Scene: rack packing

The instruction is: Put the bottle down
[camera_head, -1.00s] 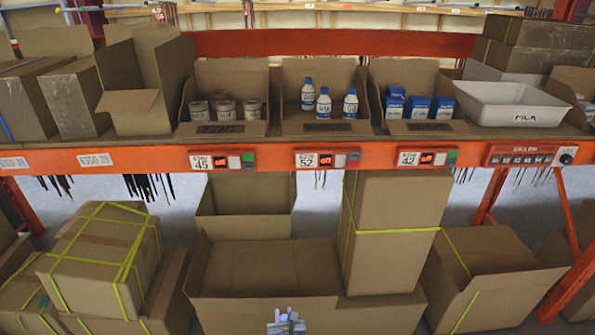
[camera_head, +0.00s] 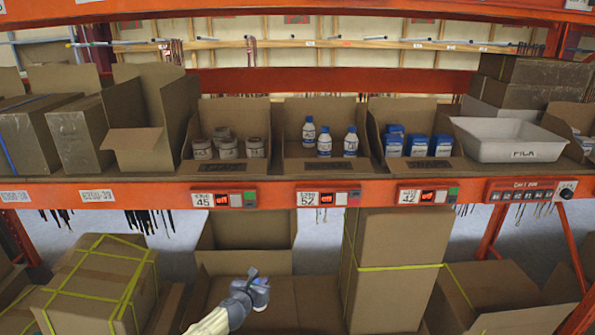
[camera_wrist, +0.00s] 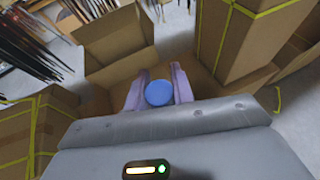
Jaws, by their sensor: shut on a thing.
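My gripper (camera_head: 258,286) is low in the head view, in front of the open lower cardboard box (camera_head: 305,300). In the wrist view, its two fingers (camera_wrist: 159,84) are shut on a bottle, of which only the round blue cap (camera_wrist: 159,93) shows clearly. The bottle's body is hidden below the cap. The held bottle is small and blurred in the head view. Three white bottles with blue caps (camera_head: 324,140) stand in the middle shelf bin (camera_head: 292,165).
The orange shelf (camera_head: 165,193) carries a bin of tins (camera_head: 228,148), a bin of blue boxes (camera_head: 417,144) and a white tray (camera_head: 506,137). Strapped cartons stand below at left (camera_head: 100,285) and right (camera_head: 395,270). A tall open box (camera_head: 245,230) stands behind the lower box.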

